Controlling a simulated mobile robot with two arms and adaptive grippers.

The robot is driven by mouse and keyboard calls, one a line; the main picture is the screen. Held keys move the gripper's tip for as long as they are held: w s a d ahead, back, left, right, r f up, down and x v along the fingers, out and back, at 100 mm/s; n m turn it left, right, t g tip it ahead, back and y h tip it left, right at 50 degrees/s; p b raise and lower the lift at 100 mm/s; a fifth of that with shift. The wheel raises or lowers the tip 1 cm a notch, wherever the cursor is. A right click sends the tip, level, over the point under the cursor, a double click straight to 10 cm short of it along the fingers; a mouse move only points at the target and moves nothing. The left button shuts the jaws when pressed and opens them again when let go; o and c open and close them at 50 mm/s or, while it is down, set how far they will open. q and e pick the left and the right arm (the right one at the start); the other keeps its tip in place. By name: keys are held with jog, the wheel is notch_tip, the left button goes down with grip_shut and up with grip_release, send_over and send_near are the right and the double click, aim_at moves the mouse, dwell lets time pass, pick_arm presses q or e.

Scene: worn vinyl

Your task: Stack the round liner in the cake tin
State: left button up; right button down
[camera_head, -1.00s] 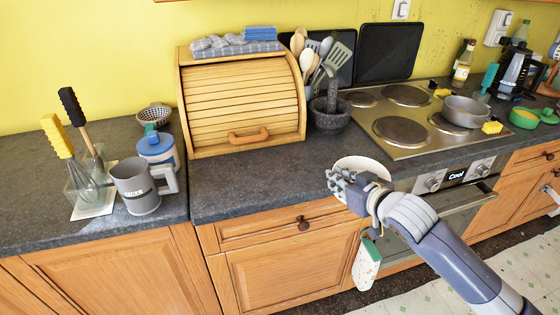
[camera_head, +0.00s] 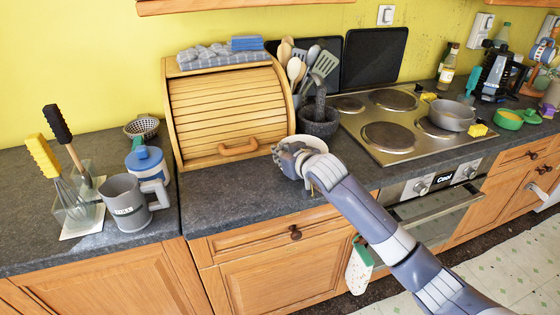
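My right gripper (camera_head: 287,158) reaches in from the lower right and is over the counter in front of the wooden bread bin. A pale round piece (camera_head: 308,141), which looks like the round liner, shows behind the hand. It has moved along with the hand, so the gripper appears shut on it, though the hand hides the contact and much of the piece. I cannot pick out a cake tin for sure; it may be hidden by the hand or out of view. My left gripper is not in view.
The roll-top bread bin (camera_head: 225,115) and a stone mortar (camera_head: 319,123) stand close behind the hand. A grey pan (camera_head: 452,115) sits on the hob. Bare counter (camera_head: 235,192) lies left of the hand.

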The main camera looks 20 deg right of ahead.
jog(key=shift+w+a, duration=0.2)
jog(key=shift+w, duration=0.05)
notch_tip(320, 180, down, 3)
jog(key=shift+f+p, duration=0.1)
jog(key=shift+p, duration=0.25)
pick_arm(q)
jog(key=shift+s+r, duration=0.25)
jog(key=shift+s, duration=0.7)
pick_arm(e)
jog(key=shift+f, duration=0.25)
jog(key=c, duration=1.6)
grip_release()
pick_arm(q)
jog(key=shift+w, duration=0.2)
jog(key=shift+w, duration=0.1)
pick_arm(e)
jog(key=shift+s, duration=0.1)
